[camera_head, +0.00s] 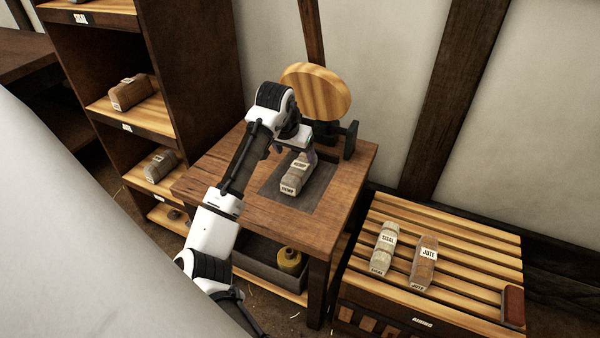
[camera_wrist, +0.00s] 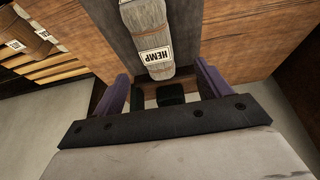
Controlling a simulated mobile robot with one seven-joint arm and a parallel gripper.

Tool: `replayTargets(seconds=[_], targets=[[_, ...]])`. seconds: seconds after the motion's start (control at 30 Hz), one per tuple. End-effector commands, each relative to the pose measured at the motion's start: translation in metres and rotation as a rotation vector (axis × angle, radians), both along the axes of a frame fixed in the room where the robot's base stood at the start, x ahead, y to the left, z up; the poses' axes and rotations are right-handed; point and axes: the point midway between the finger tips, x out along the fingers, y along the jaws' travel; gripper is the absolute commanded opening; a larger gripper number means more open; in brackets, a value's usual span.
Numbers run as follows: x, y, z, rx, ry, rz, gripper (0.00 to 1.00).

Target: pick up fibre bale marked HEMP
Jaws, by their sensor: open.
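The grey-beige bale marked HEMP (camera_head: 294,181) lies on a dark mat (camera_head: 318,185) on a wooden table. Its HEMP labels show on its top and near end. My gripper (camera_head: 290,153) is over the far part of the bale. In the wrist view the HEMP bale (camera_wrist: 147,32) lies at top centre, its label upside down. The purple fingers of my gripper (camera_wrist: 161,72) are spread and empty, with the bale's labelled end near the gap between their tips. I cannot tell the height between fingers and bale.
A round wooden disc (camera_head: 317,92) on a dark stand is close behind my gripper. A slatted rack (camera_head: 465,255) at right holds bales marked SISAL (camera_head: 384,248) and JUTE (camera_head: 425,264) and a red-brown block (camera_head: 513,306). A shelf unit (camera_head: 190,60) with more bales stands left.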

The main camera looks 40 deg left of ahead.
Motion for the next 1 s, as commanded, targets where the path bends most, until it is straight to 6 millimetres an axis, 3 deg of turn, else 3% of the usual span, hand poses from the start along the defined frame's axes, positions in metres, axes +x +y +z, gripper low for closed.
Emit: replayTargets(seconds=[0.1, 0.37, 0.63, 0.97, 1.0], targets=[[0.007, 0.002, -0.018, 0.0, 0.0, 0.0, 0.76], [0.013, 0.002, -0.037, 0.001, 0.0, 0.0, 0.76], [0.021, -0.001, -0.075, 0.001, 0.0, 0.001, 0.76], [0.024, 0.0, -0.082, 0.001, -0.002, 0.0, 0.76], [0.024, 0.0, -0.081, 0.001, -0.002, 0.0, 0.71]])
